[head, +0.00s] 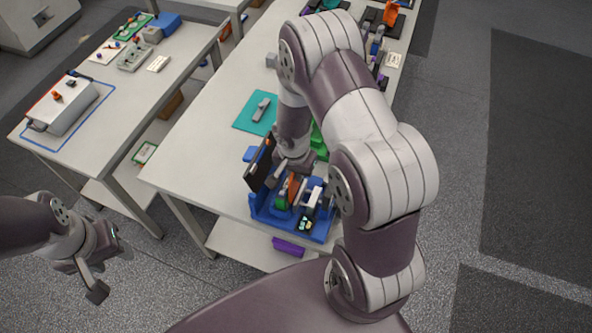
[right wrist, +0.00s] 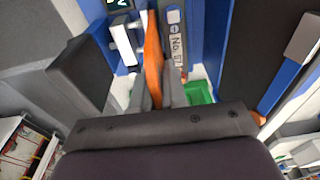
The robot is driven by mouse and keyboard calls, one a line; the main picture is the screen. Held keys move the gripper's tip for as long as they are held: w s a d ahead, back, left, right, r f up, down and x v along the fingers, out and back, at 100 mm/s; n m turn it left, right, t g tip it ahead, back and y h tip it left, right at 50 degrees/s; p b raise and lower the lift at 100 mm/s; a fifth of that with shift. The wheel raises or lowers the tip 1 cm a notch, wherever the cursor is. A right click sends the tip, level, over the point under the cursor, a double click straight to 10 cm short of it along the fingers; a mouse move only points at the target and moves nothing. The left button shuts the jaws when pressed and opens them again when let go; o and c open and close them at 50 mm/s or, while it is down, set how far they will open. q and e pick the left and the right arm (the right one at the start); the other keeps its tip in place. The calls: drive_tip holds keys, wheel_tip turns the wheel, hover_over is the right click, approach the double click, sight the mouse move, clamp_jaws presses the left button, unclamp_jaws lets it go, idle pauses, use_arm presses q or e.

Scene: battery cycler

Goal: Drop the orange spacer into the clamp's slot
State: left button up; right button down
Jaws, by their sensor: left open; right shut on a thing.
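The orange spacer (right wrist: 152,45) is a thin upright plate. My right gripper (right wrist: 154,95) is shut on it in the right wrist view. In the head view the spacer (head: 293,188) shows below my right gripper (head: 291,168), over or inside the blue clamp fixture (head: 262,213). In the wrist view it stands between a silver-white block (right wrist: 124,40) and a grey labelled strip (right wrist: 176,42). I cannot tell whether its lower edge is in the slot; the slot itself is hidden. My left gripper (head: 104,272) is open and empty, off the table at lower left.
A black panel (head: 260,166) rises on the fixture's left side; a small display (head: 305,224) sits at its front. A teal mat (head: 243,122) with a grey part (head: 262,108) lies behind. The white table (head: 190,158) is clear to the left. Another table stands further left.

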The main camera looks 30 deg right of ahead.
use_arm(q)
drive_tip(key=shift+w+f, duration=0.2)
use_arm(e)
drive_tip(key=shift+w+f, duration=0.15)
drive_tip(key=shift+w, duration=0.25)
use_arm(q)
drive_tip(key=shift+s, duration=0.1)
use_arm(e)
drive_tip(key=shift+s, duration=0.1)
use_arm(q)
drive_tip(key=shift+f+b, duration=0.1)
drive_tip(key=shift+b, duration=0.2)
use_arm(e)
drive_tip(key=shift+s+a+f+b, duration=0.1)
drive_tip(key=shift+s+f+b, duration=0.05)
drive_tip(key=shift+f+b, duration=0.95)
drive_tip(key=shift+s+r, duration=0.1)
drive_tip(key=shift+r, duration=0.05)
use_arm(q)
wheel_tip(320, 180, down, 2)
drive_tip(key=shift+f, duration=0.1)
drive_tip(key=shift+f, duration=0.1)
